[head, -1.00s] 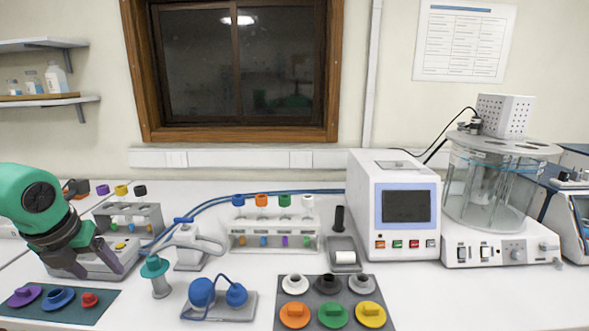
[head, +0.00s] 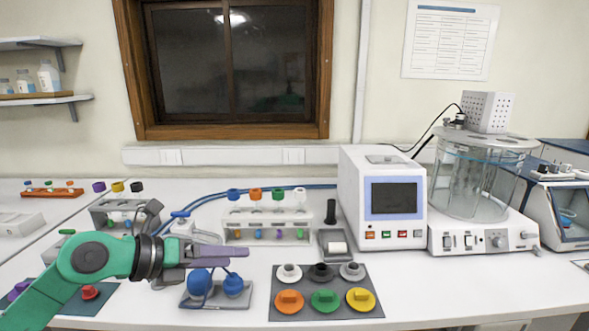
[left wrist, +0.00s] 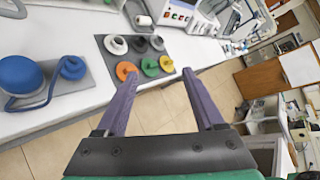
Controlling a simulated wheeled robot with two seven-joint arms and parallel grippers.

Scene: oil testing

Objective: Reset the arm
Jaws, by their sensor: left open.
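My left gripper (head: 222,252) is at the end of the green arm that comes in from the left in the head view. It is raised above the front of the bench, in front of the tube rack and just above the blue bulb device (head: 215,289). In the left wrist view its two purple-grey fingers (left wrist: 160,97) are spread apart with nothing between them. The blue bulbs (left wrist: 72,67) show to the left of the fingers there. My right gripper is in neither view.
A dark mat with coloured caps (head: 369,308) lies right of the gripper. The tube rack (head: 268,236), a white instrument with a screen (head: 353,235) and a glass bath (head: 470,185) stand behind. The bench front at right is clear.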

